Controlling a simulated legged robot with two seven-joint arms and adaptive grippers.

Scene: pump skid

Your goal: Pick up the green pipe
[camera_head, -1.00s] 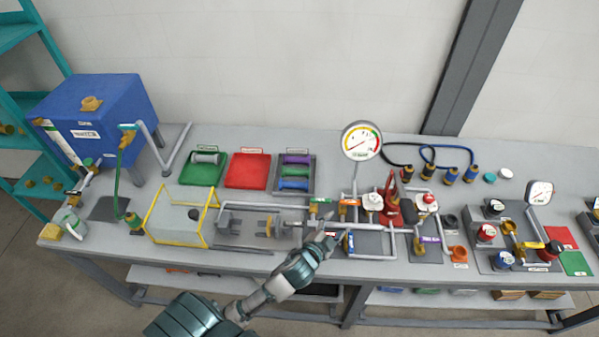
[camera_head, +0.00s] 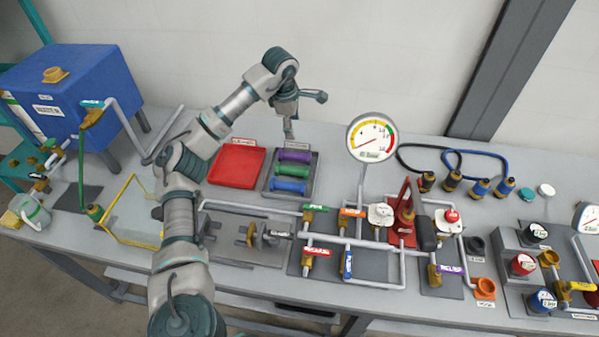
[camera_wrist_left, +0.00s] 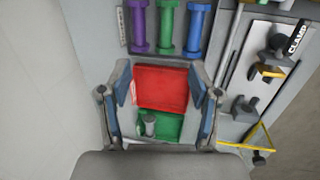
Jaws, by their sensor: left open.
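The green pipe (camera_head: 291,170) is a short flanged spool lying in a grey tray (camera_head: 310,180), between a purple pipe (camera_head: 295,156) and a blue pipe (camera_head: 287,186). My left gripper (camera_head: 306,114) is open and empty, raised above the table behind the tray. In the left wrist view the open fingers (camera_wrist_left: 160,85) frame the red tray, and the green pipe (camera_wrist_left: 167,27) lies beyond them near the top edge, apart from the fingers. My right gripper is not in view.
The red tray (camera_head: 237,165) sits left of the pipe tray. A green tray (camera_wrist_left: 178,124) with a grey spool (camera_wrist_left: 149,124) shows in the wrist view. A tall dial gauge (camera_head: 371,137) and pipework stand right of the pipes. A blue tank (camera_head: 65,95) is at the left.

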